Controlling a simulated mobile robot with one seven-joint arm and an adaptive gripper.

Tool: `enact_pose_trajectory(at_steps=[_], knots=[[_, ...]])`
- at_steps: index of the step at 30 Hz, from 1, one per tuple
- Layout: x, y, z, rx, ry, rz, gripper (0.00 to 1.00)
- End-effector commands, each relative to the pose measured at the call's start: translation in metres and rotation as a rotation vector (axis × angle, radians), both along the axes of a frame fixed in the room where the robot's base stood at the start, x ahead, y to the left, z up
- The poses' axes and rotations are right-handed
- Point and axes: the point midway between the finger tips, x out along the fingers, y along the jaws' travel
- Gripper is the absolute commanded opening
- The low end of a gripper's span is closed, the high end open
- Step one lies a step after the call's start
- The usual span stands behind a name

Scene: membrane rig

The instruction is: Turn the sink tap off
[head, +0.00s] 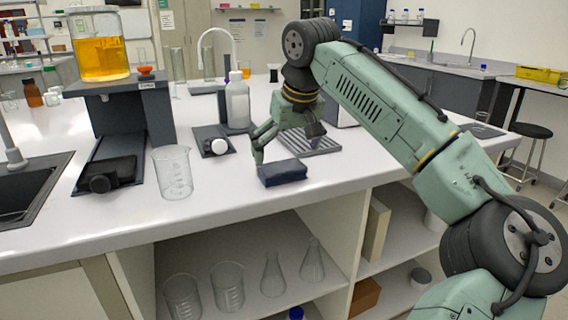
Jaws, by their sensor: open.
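A grey tap (11,152) shows only in part at the left edge, beside a black sink (38,183) set in the white bench. Its handle is not clearly visible, and I cannot see whether water runs. A white gooseneck tap (217,31) stands farther back on the bench, and another tap (470,40) is at the far right counter. Which one is the task's tap, I cannot tell. My gripper (288,151) is open with its fingers spread, low over the bench middle, far right of the black sink. No object shows between its fingers.
A dark blue block (283,173) lies just below my gripper. A ridged grey tray (310,142), a white bottle (237,103) and an empty beaker (174,173) stand nearby. A dark stand (160,107) holds a beaker of orange liquid (100,58). Glassware fills the shelf below.

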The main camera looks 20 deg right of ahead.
Motion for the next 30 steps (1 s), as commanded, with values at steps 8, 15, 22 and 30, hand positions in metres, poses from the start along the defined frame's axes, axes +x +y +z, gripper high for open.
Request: enact_pose_trajectory(at_steps=[8, 15, 22, 30], knots=[[-0.020, 0.000, 0.052, 0.000, -0.002, 0.001, 1.00], [-0.028, -0.001, 0.067, 0.000, 0.001, 0.000, 1.00], [-0.027, 0.001, 0.067, 0.000, -0.002, 0.005, 1.00], [0.056, 0.128, 0.048, 0.016, -0.236, 0.295, 1.00]])
